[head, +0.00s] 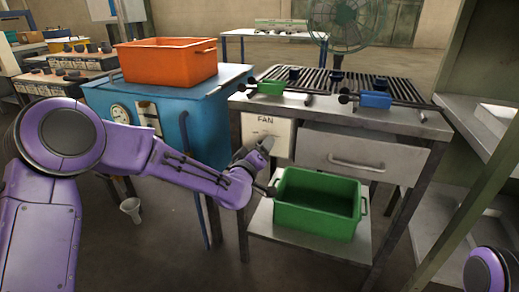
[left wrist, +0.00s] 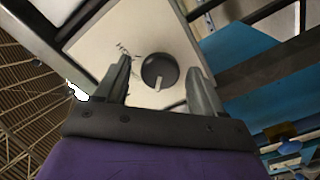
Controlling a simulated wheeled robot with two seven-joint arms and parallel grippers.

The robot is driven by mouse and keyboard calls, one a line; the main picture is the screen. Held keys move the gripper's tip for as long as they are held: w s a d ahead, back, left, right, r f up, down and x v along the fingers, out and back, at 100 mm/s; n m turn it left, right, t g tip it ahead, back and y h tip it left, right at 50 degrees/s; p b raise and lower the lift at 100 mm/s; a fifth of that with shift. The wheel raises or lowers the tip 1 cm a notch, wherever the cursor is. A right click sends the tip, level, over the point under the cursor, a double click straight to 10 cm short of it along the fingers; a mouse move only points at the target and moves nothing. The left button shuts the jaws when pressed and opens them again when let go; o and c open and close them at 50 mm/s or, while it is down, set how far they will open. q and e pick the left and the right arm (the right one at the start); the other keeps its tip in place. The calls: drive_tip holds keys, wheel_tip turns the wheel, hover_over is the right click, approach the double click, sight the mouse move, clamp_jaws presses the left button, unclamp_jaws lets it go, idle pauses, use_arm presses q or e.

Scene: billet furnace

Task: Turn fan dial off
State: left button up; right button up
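The fan dial (left wrist: 160,67) is a round black knob with a pale pointer mark, on a cream panel (left wrist: 120,28) in the left wrist view. The pointer mark is toward the bottom of that picture. Small dark markings are on the panel left of the knob. In the head view the panel labelled FAN (head: 280,128) is on the front of the grill table; my gripper hides the dial. My left gripper (head: 262,147) is open before the panel, its fingers on either side of the dial, apart from it as far as I can tell. My right gripper is out of view.
A green fan (head: 345,22) stands behind the slatted table (head: 340,112). A drawer (head: 355,158) is right of the panel, with a green crate (head: 318,208) on the shelf below. A blue cabinet (head: 210,110) bearing an orange crate (head: 168,62) is to the left.

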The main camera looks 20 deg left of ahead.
use_arm(q)
drive_tip(key=s+p, duration=0.1)
drive_tip(key=s, duration=0.9)
drive_tip(key=shift+s+a, duration=0.2)
drive_tip(key=shift+s, duration=0.05)
